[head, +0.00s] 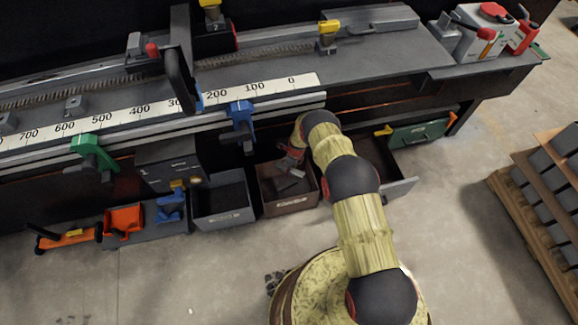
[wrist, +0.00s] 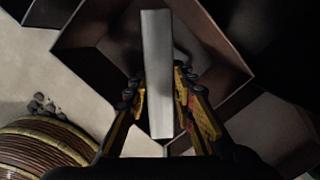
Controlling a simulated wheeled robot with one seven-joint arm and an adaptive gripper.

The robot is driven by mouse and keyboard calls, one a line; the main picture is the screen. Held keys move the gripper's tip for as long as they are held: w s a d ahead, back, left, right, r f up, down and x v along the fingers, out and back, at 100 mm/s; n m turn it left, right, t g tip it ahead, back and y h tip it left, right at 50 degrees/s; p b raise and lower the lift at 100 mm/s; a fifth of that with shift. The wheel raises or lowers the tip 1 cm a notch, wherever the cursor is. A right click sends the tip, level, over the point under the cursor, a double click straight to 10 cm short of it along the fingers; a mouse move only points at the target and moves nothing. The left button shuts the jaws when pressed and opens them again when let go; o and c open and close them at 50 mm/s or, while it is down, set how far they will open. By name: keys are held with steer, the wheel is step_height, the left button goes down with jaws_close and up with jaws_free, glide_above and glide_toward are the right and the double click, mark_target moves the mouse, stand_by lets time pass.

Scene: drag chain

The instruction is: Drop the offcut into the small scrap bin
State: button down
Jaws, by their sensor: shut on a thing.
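The offcut is a plain grey bar (wrist: 157,60), upright in the wrist view, between the two fingers of my gripper (wrist: 160,88). My gripper is shut on it. A brown open bin (head: 292,204) stands on the floor below the bench in the head view, and its walls (wrist: 88,45) surround the offcut in the wrist view. In the head view my gripper (head: 290,161) is over the back of this bin, partly hidden by my arm. A grey piece (head: 291,184) shows at the bin's opening; I cannot tell if it is the held offcut.
A larger grey bin (head: 224,217) stands just left of the brown one. The bench (head: 380,60) overhangs behind. A loaded pallet (head: 545,200) stands at right; floor between is clear.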

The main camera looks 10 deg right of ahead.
step_height(320, 180, down, 6)
steer(key=b, duration=0.2)
steer(key=shift+r+b, duration=0.25)
steer(key=shift+b, duration=0.1)
steer(key=c, duration=1.5)
jaws_free()
steer(key=shift+c, duration=0.2)
steer(key=shift+o, duration=0.7)
